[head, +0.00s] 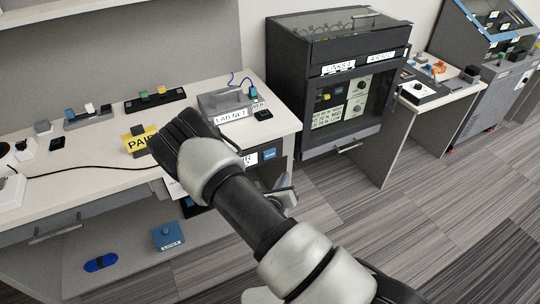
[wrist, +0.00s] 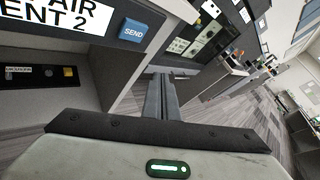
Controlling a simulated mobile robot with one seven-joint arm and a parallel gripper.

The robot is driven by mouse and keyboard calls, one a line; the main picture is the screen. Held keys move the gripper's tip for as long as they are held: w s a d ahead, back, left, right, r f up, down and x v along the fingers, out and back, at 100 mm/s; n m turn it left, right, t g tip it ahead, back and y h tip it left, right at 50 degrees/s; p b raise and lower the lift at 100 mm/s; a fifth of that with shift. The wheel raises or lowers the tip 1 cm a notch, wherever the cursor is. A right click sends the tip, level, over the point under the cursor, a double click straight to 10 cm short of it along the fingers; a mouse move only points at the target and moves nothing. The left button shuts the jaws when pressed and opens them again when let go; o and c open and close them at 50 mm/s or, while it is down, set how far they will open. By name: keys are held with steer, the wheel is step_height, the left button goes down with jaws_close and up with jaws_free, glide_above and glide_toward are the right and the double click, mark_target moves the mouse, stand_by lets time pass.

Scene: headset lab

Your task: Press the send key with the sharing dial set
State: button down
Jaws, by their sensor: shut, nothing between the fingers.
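The blue send key (wrist: 133,31), marked SEND, is on a dark panel beside a white label reading "...AIR ...ENT 2" in the wrist view. It shows small in the head view (head: 269,154), on the front of the bench. My gripper (wrist: 162,77) is shut and empty; its fingers appear below and right of the key in the wrist view, with no contact visible. In the head view my arm hides most of the hand. Two round dials (head: 360,87) show on a panel in the dark cabinet; I cannot tell whether one is the sharing dial, nor its setting.
The dark cabinet (head: 290,75) stands right of the bench (head: 90,165). A blue box (head: 168,237) sits on the lower shelf. Striped floor (head: 420,215) is open at right.

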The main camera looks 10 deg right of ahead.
steer(key=b, duration=0.2)
glide_toward(274, 155)
steer(key=shift+w+d+f, duration=0.4)
steer(key=shift+w+d, duration=0.3)
steer(key=shift+w, duration=0.1)
steer(key=shift+w+d+f, duration=0.35)
steer(key=shift+w+d, duration=0.4)
steer(key=shift+w, duration=0.1)
steer(key=shift+w, duration=0.1)
stand_by(0.5)
steer(key=shift+w+a+b, duration=0.15)
steer(key=shift+w+b, duration=0.15)
steer(key=shift+w+a, duration=0.1)
steer(key=shift+w, duration=0.3)
stand_by(0.8)
steer(key=shift+s, duration=0.8)
steer(key=shift+s+d+p, duration=0.1)
steer(key=shift+d+p, duration=0.15)
steer(key=shift+p, duration=0.05)
steer(key=s+p, duration=0.1)
steer(key=s, duration=0.1)
steer(key=s+d, duration=0.1)
steer(key=s, duration=0.1)
steer(key=shift+s+d+p, duration=0.25)
steer(key=shift+s+p, duration=0.05)
steer(key=shift+p, duration=0.1)
